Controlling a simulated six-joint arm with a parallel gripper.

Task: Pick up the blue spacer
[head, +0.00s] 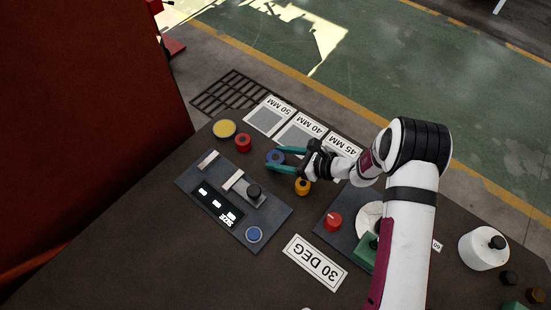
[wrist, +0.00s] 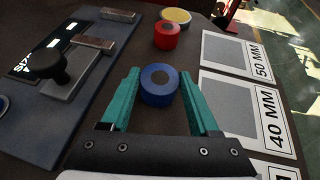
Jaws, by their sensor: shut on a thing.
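The blue spacer (head: 274,157) is a short ring with a dark centre. In the head view it sits between the teal fingers of my gripper (head: 279,159), partly covered by them. In the wrist view the blue spacer (wrist: 158,86) is near the fingertips, with a finger on its left and right sides. My gripper (wrist: 156,90) is shut on it. I cannot tell whether the spacer rests on the dark table or is just off it.
A red spacer (head: 243,142) and a yellow disc (head: 224,128) lie beyond the blue one. An orange spacer (head: 303,186) lies near my gripper. A control plate (head: 272,216) with a black knob (head: 254,191) is to the left. Labelled square pads (head: 268,118) line the far edge.

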